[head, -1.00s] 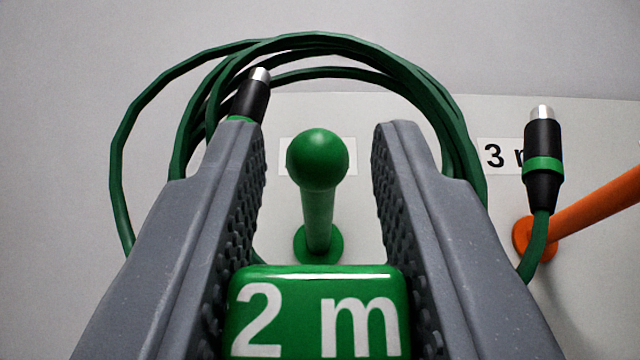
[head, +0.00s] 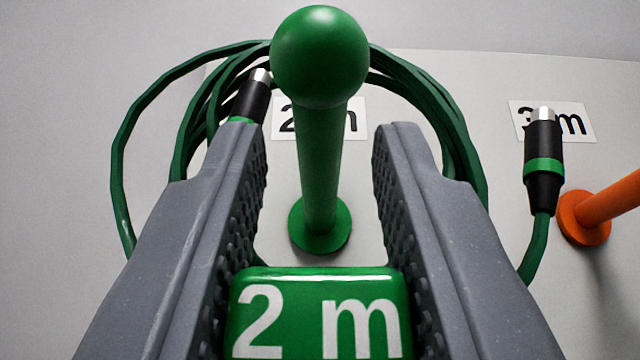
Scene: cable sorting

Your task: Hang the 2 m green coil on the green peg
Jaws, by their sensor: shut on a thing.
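My gripper (head: 320,128) is shut on the green "2 m" tag (head: 315,315) of the coil, low between the two grey fingers. The green coil (head: 440,115) loops up and around beyond the fingers. One black plug (head: 250,97) of it shows by the left fingertip, and another (head: 543,165) with a green band hangs at the right. The green peg (head: 320,165) shows between the fingers and inside the loop's outline. Its round knob covers part of the coil's top strands and is nearer to me than they are. I cannot tell whether coil and peg touch.
The peg stands on a pale panel (head: 430,75) below a partly covered label (head: 350,120). An orange peg (head: 610,205) stands at the right, under a "3 m" label (head: 580,120) that the right plug partly covers.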

